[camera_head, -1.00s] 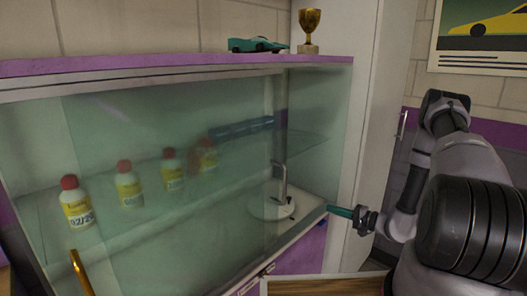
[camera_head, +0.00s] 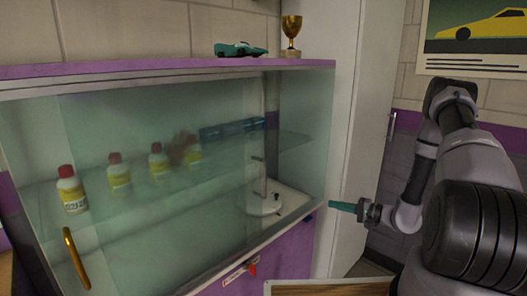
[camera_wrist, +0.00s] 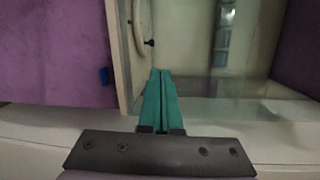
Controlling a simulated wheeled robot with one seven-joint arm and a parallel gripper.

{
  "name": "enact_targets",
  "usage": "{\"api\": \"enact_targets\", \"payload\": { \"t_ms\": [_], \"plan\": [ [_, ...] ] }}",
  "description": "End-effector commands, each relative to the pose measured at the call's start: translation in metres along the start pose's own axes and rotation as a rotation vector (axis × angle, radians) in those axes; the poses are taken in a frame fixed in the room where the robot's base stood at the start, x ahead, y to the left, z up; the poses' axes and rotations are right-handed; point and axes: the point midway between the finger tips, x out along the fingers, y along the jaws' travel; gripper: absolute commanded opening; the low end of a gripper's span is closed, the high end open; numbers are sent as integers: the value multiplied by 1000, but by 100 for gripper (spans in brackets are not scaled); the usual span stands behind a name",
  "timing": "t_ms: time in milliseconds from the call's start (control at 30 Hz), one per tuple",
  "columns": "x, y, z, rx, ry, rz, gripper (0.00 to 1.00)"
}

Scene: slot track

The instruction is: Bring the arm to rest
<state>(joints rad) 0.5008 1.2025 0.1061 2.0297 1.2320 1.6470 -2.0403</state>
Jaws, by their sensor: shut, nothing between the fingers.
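My gripper (camera_head: 344,207) has teal fingers and shows at the right of the glass cabinet in the head view, with my arm reaching in from the right. In the wrist view its two teal fingers (camera_wrist: 161,100) lie side by side, shut, with nothing between them. The fingertips are close to the cabinet's front right corner; whether they touch it I cannot tell.
The glass cabinet (camera_head: 160,256) fills the left, with several red-capped bottles (camera_head: 71,190) inside and a yellow handle (camera_head: 76,258) in front. A teal car (camera_head: 240,49) and a gold trophy (camera_head: 291,35) stand on top. A framed board (camera_head: 325,287) is low in front.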

Motion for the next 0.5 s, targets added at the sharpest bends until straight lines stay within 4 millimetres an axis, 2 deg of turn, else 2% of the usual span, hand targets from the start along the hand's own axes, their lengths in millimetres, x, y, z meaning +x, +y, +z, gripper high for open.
{"api": "enact_targets", "payload": {
  "t_ms": [267,367,500],
  "plan": [
    [6,-54,19,-18,-128,57,0],
    [8,-81,31,-29,-190,95,0],
    [7,-128,58,-53,-294,188,0]
  ]
}}
